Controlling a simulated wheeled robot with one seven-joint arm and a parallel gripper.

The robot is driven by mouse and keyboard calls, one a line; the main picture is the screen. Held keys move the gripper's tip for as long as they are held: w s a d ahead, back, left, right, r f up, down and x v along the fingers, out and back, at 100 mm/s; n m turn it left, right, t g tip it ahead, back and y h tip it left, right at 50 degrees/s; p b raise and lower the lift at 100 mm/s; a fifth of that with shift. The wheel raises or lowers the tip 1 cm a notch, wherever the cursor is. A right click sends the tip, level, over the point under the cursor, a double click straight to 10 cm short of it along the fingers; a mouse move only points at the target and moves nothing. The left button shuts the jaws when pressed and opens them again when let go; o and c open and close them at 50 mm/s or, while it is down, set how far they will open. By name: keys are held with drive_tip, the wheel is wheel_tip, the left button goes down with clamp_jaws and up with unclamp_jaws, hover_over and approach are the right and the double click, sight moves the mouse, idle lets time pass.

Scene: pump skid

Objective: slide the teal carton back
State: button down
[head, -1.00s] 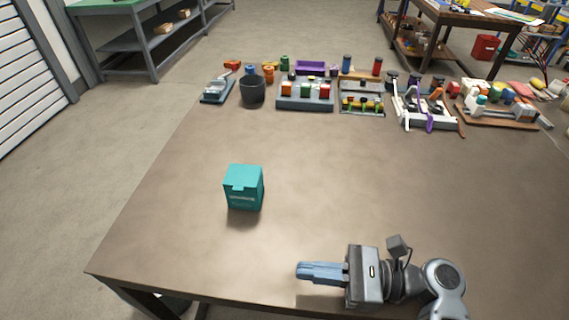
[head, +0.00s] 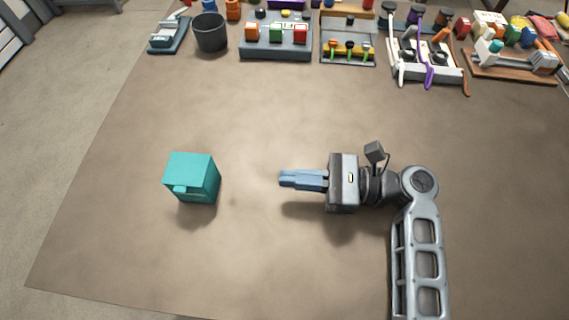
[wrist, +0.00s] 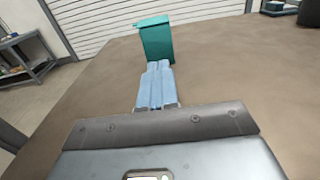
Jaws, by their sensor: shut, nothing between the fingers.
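The teal carton (head: 191,177) stands upright on the table at the left of the head view, with nothing touching it. My gripper (head: 283,178) is shut and empty, to the right of the carton with a clear gap between, its fingers pointing left toward it. A shadow lies on the table below the gripper. In the wrist view the carton (wrist: 156,41) stands just beyond the tips of the blue fingers (wrist: 158,68), which lie together.
The brown table (head: 290,260) is clear around the carton. A dark cup (head: 211,33), a button box (head: 276,40), a valve rack (head: 348,45) and other fixtures line the far side. The table's left edge lies beyond the carton.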

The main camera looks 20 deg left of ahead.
sight(211, 172)
drive_tip(key=p+x, duration=0.1)
drive_tip(key=x, duration=1.1)
drive_tip(key=x, duration=1.3)
drive_tip(key=shift+s+a, duration=0.1)
drive_tip(key=shift+a, duration=0.25)
